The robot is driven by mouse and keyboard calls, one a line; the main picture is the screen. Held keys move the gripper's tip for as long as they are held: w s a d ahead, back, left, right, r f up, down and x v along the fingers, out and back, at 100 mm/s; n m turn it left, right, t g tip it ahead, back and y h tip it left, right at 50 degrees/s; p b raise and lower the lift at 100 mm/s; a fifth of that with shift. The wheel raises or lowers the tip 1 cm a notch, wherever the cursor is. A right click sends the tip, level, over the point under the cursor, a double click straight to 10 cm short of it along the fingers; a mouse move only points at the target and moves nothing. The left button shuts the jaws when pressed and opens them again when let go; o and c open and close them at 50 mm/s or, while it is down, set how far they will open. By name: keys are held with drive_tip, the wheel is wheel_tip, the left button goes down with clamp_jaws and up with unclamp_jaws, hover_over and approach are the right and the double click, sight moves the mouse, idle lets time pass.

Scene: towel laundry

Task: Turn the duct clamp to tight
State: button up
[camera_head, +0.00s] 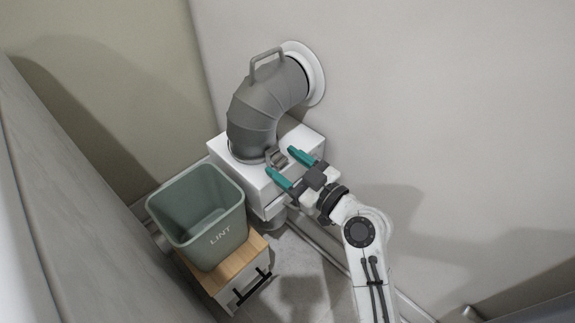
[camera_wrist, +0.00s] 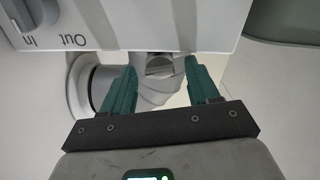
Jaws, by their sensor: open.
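The duct clamp (camera_head: 277,158) is a small grey fitting with a raised tab. It sits at the lower end of the thick grey duct (camera_head: 253,114), where the duct meets the white box (camera_head: 302,139). My gripper (camera_head: 280,161) is open, its two teal fingers spread apart, with the clamp's tab close to the gap between the fingertips. I cannot tell whether they touch it. In the wrist view, a grey part (camera_wrist: 159,65) shows between the open fingers; I cannot tell whether it is the clamp. "In" and "Out" lettering appears upside down on the box there.
A green bin (camera_head: 218,236) marked LINT stands left of the gripper, on a small wood-topped cabinet (camera_head: 241,262). The wall (camera_head: 440,120) is close behind the duct, which joins it at a white flange (camera_head: 318,76). The duct has a grey handle (camera_head: 264,61) on top.

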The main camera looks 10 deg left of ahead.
drive_tip(key=c, duration=1)
drive_tip(key=shift+c, duration=0.2)
drive_tip(key=shift+m, duration=0.3)
drive_tip(key=shift+m+p, duration=0.5)
drive_tip(key=shift+m, duration=0.7)
drive_tip(key=shift+d+m+p, duration=0.1)
drive_tip(key=shift+m+p, duration=0.35)
drive_tip(key=shift+m, duration=1.05)
drive_tip(key=o, duration=1)
